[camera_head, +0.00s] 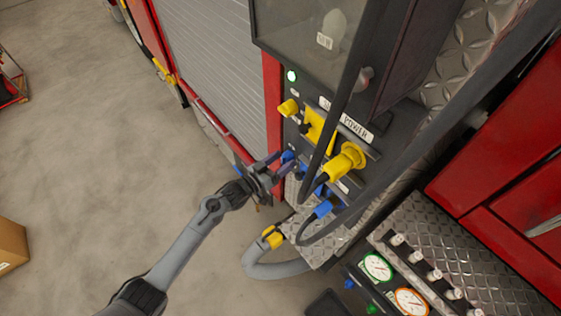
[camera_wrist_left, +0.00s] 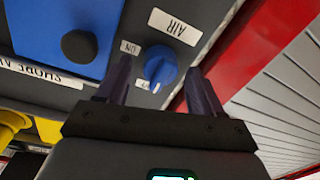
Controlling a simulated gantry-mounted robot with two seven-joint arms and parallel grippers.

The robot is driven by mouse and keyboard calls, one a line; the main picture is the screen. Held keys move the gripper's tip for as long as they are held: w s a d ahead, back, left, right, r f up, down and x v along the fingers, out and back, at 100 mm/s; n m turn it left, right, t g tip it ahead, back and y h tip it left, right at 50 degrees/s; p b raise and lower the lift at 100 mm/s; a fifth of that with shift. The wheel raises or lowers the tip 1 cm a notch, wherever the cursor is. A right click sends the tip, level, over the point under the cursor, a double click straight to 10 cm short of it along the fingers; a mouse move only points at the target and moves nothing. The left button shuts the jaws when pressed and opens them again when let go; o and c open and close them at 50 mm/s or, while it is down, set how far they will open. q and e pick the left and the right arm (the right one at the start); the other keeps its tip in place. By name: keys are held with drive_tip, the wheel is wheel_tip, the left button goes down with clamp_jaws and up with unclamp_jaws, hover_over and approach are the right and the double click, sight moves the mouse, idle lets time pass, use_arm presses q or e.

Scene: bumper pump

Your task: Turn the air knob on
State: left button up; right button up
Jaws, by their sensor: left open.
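The air knob (camera_wrist_left: 160,66) is a round blue knob with a white mark, under a white label reading AIR (camera_wrist_left: 173,27). In the left wrist view it sits between the two fingers of my left gripper (camera_wrist_left: 158,85), which is open around it. I cannot tell whether either finger touches it. Small ON and OFF labels lie beside the knob, the lower one partly hidden by it. In the head view my left gripper (camera_head: 279,173) reaches the lower left of the panel, with the blue knob (camera_head: 288,156) at its fingertips. My right gripper is not in view.
A blue cover with a black knob (camera_wrist_left: 80,46) lies beside the air knob. Yellow plugs (camera_head: 346,161), a blue plug (camera_head: 323,208) and black cables crowd the panel to the right. A red post and grey shutter (camera_head: 215,70) stand left. Open floor lies at left.

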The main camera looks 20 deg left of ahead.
use_arm(q)
drive_tip(key=shift+c, duration=0.5)
drive_tip(key=c, duration=1)
drive_tip(key=shift+o, duration=0.2)
drive_tip(key=shift+m, duration=0.3)
drive_tip(key=m+b, duration=0.1)
drive_tip(key=m, duration=0.2)
drive_tip(key=shift+f+b, duration=0.15)
drive_tip(key=shift+b, duration=0.15)
drive_tip(key=m+b, duration=0.1)
drive_tip(key=m, duration=0.4)
drive_tip(key=shift+b, duration=0.4)
drive_tip(key=m+b, duration=0.2)
drive_tip(key=m, duration=0.3)
drive_tip(key=shift+f+m+h, duration=0.1)
drive_tip(key=shift+m+h, duration=0.3)
drive_tip(key=shift+m+b, duration=0.9)
drive_tip(key=shift+m, duration=1.1)
